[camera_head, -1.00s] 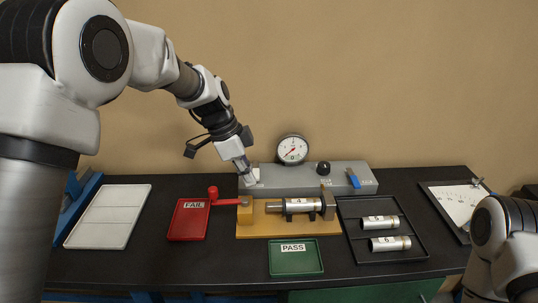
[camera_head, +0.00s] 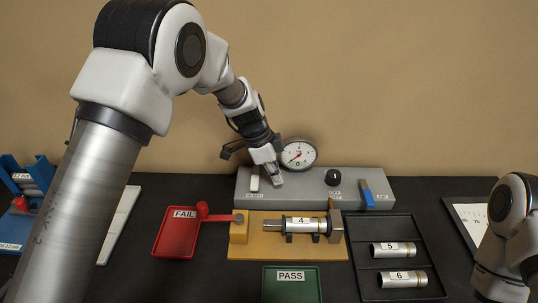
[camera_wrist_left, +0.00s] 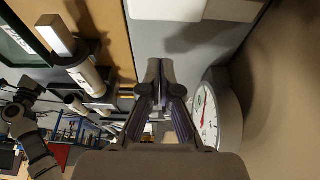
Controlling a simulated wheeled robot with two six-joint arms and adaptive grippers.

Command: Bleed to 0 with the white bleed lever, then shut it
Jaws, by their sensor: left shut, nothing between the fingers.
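The white bleed lever (camera_head: 254,179) stands upright at the left end of the grey console (camera_head: 310,183). My left gripper (camera_head: 277,182) is shut and empty, just right of the lever and apart from it, low over the console. In the left wrist view the shut fingers (camera_wrist_left: 158,66) point at the grey panel, with a white block, probably the lever, at the top edge. The pressure gauge (camera_head: 299,154) stands behind the console, its red needle pointing to the lower left; the exact reading is too small to tell. My right gripper is out of view.
A black knob (camera_head: 332,177) and a blue lever (camera_head: 367,195) are further right on the console. In front lie a wooden fixture (camera_head: 265,252) holding cylinder 4, a red FAIL tray (camera_head: 173,243), a green PASS tray (camera_head: 291,290) and a black tray (camera_head: 423,234) with cylinders 5 and 6.

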